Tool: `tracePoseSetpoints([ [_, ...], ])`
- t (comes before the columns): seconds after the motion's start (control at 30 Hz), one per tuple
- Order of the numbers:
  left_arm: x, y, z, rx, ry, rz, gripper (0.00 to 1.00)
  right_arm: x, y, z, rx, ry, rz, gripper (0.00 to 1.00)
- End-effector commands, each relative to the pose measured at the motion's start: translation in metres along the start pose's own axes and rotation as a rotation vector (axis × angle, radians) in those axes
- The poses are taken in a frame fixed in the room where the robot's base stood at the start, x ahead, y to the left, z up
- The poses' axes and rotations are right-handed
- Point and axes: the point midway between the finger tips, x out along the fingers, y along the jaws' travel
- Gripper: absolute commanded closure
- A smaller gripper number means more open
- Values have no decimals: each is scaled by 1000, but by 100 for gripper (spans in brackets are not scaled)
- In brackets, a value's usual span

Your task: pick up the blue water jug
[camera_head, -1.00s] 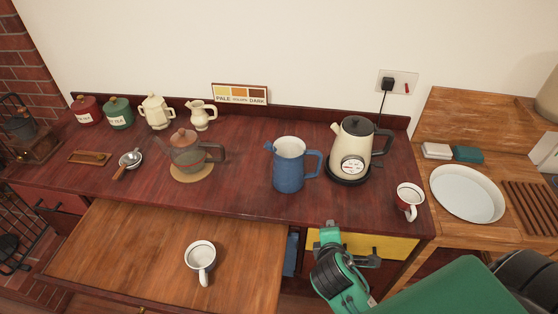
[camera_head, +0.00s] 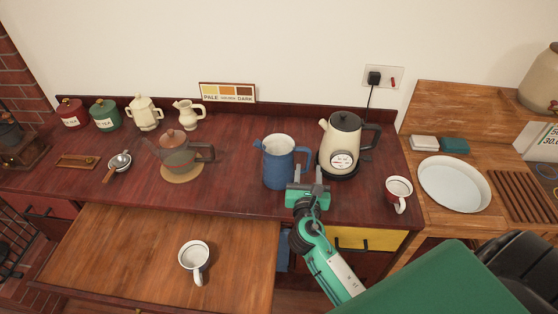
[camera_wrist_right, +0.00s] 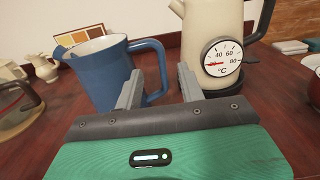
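The blue water jug (camera_head: 278,163) stands upright on the dark red counter, its spout to the left and its handle to the right. In the right wrist view the jug (camera_wrist_right: 100,72) is just ahead and to the left, its handle (camera_wrist_right: 160,70) reaching toward the space between the fingers. My right gripper (camera_head: 308,178) is open at the counter's front, close to the handle side of the jug. In the right wrist view its two fingers (camera_wrist_right: 160,88) are apart with nothing held between them. My left gripper is not in view.
A cream kettle with a dial (camera_head: 339,145) stands close to the right of the jug. A glass teapot (camera_head: 176,155) is to the left. A pulled-out board (camera_head: 120,250) holds a white mug (camera_head: 194,258).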

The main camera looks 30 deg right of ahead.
Motion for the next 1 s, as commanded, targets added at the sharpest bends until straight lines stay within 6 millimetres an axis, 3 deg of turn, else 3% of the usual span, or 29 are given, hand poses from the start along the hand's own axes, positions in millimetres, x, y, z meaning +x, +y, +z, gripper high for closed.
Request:
tracePoseSetpoints([
  [0.1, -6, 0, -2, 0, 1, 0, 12, 22, 0, 2, 0, -1, 0, 60],
  [0.37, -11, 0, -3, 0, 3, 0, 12, 42, 0, 1, 2, 1, -1, 60],
  [0.63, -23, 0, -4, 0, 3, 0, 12, 81, -2, 1, 2, 1, 0, 60],
  [0.97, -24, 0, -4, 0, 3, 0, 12, 90, -2, -1, 3, 2, 0, 60],
  [1.0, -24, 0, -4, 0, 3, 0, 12, 90, -2, -1, 3, 2, 0, 66],
])
